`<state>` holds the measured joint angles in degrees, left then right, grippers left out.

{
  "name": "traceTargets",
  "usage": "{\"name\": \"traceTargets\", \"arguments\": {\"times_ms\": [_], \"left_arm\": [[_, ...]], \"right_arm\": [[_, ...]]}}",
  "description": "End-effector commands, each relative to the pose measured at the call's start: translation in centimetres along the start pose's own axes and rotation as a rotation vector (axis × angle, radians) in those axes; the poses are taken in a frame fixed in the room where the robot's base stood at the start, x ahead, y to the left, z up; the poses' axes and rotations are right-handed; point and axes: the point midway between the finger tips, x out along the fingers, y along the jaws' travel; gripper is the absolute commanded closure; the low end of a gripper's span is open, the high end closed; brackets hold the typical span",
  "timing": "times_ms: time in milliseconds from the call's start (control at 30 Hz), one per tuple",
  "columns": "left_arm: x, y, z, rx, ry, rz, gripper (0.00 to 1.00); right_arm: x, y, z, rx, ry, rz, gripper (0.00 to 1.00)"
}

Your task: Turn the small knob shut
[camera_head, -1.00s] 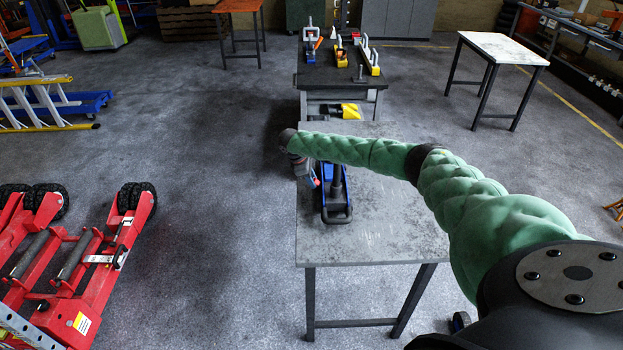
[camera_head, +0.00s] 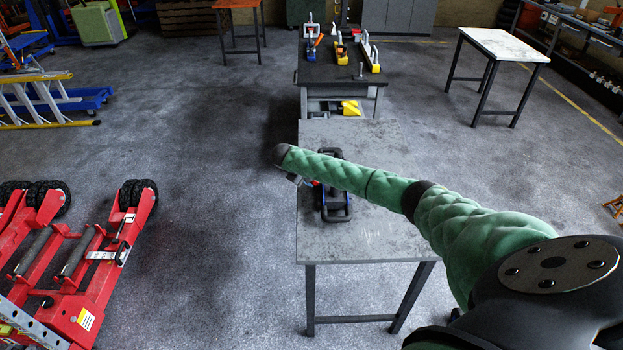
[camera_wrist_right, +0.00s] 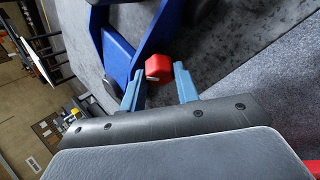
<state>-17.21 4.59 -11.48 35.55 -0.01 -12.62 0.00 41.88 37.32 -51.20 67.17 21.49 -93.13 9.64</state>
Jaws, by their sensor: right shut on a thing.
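The blue trolley jack (camera_head: 335,208) with its black handle frame stands on the grey table; my right arm crosses over its middle in the head view. In the right wrist view the jack's blue body (camera_wrist_right: 118,52) fills the upper left. The small red knob (camera_wrist_right: 158,66) shows beside that body, between the blue fingertips of my right gripper (camera_wrist_right: 160,75). The right gripper is shut on the knob. In the head view my forearm and wrist mostly hide the gripper and knob. My left gripper is out of view.
The grey table (camera_head: 385,235) has bare top to the right of and in front of the jack. A dark workbench (camera_head: 340,75) with tools stands behind it. A red wheeled machine (camera_head: 75,260) stands on the floor at left. Open floor lies between.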

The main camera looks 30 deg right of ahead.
Motion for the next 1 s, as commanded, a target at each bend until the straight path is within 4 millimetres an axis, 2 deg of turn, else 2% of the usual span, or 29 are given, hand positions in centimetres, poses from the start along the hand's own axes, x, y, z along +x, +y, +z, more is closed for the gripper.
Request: {"name": "traceTargets", "arguments": {"times_ms": [300, 833, 867, 933, 1000], "left_arm": [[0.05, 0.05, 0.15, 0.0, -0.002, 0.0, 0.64], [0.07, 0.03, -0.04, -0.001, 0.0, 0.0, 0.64], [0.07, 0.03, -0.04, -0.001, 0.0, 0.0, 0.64], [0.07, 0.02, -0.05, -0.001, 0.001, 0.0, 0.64], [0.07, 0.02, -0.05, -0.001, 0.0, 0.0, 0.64]], "right_arm": [[0.03, -0.16, 0.03, 0.105, -0.002, 0.043, 0.92], [0.02, -0.16, 0.01, 0.123, -0.001, 0.051, 0.92], [0.02, -0.16, 0.01, 0.123, -0.001, 0.051, 0.63], [0.01, -0.16, 0.01, 0.123, -0.001, 0.051, 0.49], [0.01, -0.16, 0.0, 0.123, -0.001, 0.051, 0.47]]}}
